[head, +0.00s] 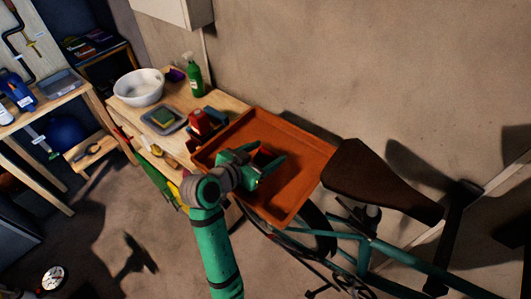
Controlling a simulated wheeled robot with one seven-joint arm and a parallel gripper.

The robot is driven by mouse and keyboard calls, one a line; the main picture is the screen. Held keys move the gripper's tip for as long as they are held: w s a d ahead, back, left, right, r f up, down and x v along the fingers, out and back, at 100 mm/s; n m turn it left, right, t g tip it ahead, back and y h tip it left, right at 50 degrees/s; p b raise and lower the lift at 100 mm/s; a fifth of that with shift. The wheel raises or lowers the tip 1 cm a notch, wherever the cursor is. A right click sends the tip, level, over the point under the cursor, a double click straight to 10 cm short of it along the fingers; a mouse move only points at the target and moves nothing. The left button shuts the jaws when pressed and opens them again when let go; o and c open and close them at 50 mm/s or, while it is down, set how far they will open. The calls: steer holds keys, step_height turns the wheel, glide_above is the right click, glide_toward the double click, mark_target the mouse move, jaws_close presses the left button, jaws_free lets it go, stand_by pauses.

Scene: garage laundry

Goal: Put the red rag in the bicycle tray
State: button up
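The bicycle tray (308,152) is a shallow orange-brown tray behind the saddle, at the middle of the head view. My gripper (268,157) is over its left part, fingers pointing to the right. The fingers look spread apart. A small dark red patch (262,158) shows between them; it may be the red rag, but it is partly hidden and I cannot tell whether it touches the fingers or lies on the tray floor. No other red cloth is plain to see.
A wooden table (235,104) beside the tray holds a white bowl (139,87), a green spray bottle (193,75), a grey dish with a sponge (164,119) and a red object (199,122). The saddle (380,180) is right of the tray. A shelf (50,110) stands left.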

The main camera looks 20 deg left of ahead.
steer(key=shift+r, duration=0.15)
steer(key=shift+s+r, duration=0.15)
steer(key=v, duration=1.1)
steer(key=shift+s+a+r, duration=0.15)
steer(key=shift+s, duration=0.05)
